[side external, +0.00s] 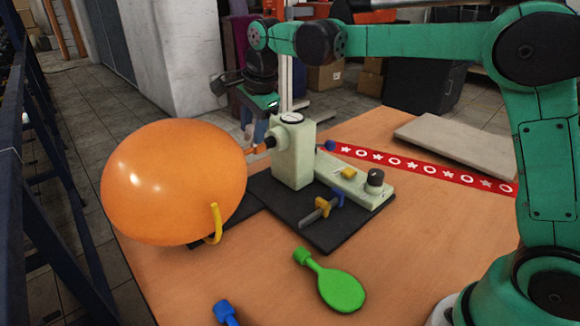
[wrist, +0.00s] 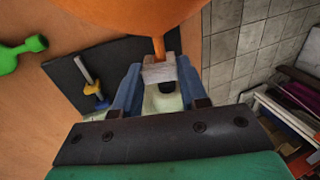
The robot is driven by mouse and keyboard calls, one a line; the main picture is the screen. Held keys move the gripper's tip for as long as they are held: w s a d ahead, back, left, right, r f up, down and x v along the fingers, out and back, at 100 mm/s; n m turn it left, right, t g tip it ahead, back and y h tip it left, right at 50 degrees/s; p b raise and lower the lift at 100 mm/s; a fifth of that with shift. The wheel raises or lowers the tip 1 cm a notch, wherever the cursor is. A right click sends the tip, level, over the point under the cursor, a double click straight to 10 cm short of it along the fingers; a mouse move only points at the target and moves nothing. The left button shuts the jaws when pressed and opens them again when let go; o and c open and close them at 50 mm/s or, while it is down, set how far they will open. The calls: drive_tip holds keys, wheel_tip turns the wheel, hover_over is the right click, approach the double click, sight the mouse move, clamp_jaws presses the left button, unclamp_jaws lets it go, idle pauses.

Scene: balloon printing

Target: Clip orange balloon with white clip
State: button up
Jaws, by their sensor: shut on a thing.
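The large inflated orange balloon (side external: 172,180) is on the left of the side view. Its round body fills the top of the wrist view (wrist: 135,10), and its narrow neck (wrist: 158,47) points toward my gripper. My gripper (wrist: 160,82) has its blue fingers on either side of the white clip (wrist: 158,70) and is shut on it. The clip lies at the balloon's neck; I cannot tell whether it is clamped around it. In the side view my gripper (side external: 255,130) is beside the pale green machine (side external: 293,155), and the clip is hard to make out.
A yellow curved piece (side external: 215,222) stands before the balloon. A black mat (side external: 338,235) holds the machine and a blue-and-yellow clamp (side external: 322,208). A green deflated balloon (side external: 340,290) and a blue one (side external: 226,313) lie in front. A red patterned strip (side external: 420,168) crosses behind.

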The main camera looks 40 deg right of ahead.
drive_tip(key=shift+f, duration=0.3)
drive_tip(key=shift+w+f, duration=0.15)
drive_tip(key=shift+f, duration=0.15)
drive_tip(key=shift+w+f, duration=0.2)
drive_tip(key=shift+f, duration=0.45)
drive_tip(key=shift+w+f, duration=0.15)
drive_tip(key=shift+f, duration=0.35)
idle(0.9)
drive_tip(key=o, duration=1.1)
drive_tip(key=shift+c, duration=0.2)
drive_tip(key=shift+v, duration=4.5)
